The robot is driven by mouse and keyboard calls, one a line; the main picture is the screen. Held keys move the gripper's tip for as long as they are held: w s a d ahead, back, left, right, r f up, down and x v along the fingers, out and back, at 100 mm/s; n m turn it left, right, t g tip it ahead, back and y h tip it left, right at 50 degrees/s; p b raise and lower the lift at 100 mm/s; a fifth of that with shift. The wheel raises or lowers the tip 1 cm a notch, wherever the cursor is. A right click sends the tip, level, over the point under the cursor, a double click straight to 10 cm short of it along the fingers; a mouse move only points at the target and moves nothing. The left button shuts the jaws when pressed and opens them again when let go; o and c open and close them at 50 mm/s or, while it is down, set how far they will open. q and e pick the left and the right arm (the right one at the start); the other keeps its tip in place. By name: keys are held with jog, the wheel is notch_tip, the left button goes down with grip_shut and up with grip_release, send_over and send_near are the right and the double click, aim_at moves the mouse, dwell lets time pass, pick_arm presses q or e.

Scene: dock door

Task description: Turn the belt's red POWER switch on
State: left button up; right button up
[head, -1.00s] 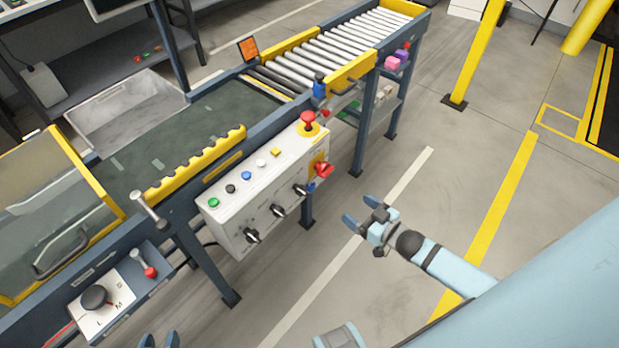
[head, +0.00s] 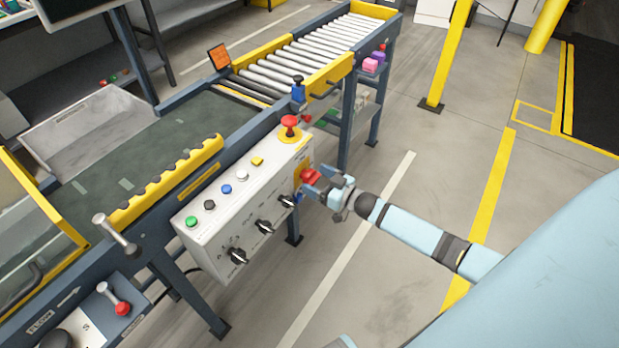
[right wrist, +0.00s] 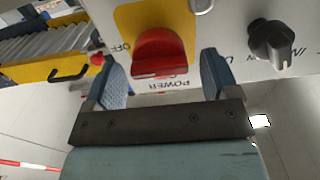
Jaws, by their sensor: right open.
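The red POWER switch (head: 309,175) sits on a yellow plate at the right end of the white control box; it also shows in the right wrist view (right wrist: 158,52), with "OFF" to its left and "POWER" below it. My right gripper (head: 308,182) is open at the switch. In the right wrist view its two fingers (right wrist: 165,75) stand to the left and right of the red knob, with gaps on both sides; contact is not visible. My left gripper is not in view.
The control box (head: 225,245) carries black knobs (head: 265,226), coloured buttons and a red mushroom button (head: 290,122). A black knob (right wrist: 271,42) lies right of my fingers in the wrist view. The conveyor runs behind. Floor to the right is clear.

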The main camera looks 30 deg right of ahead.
jog(key=shift+x, duration=1.45)
jog(key=shift+c, duration=0.5)
jog(key=c, duration=0.8)
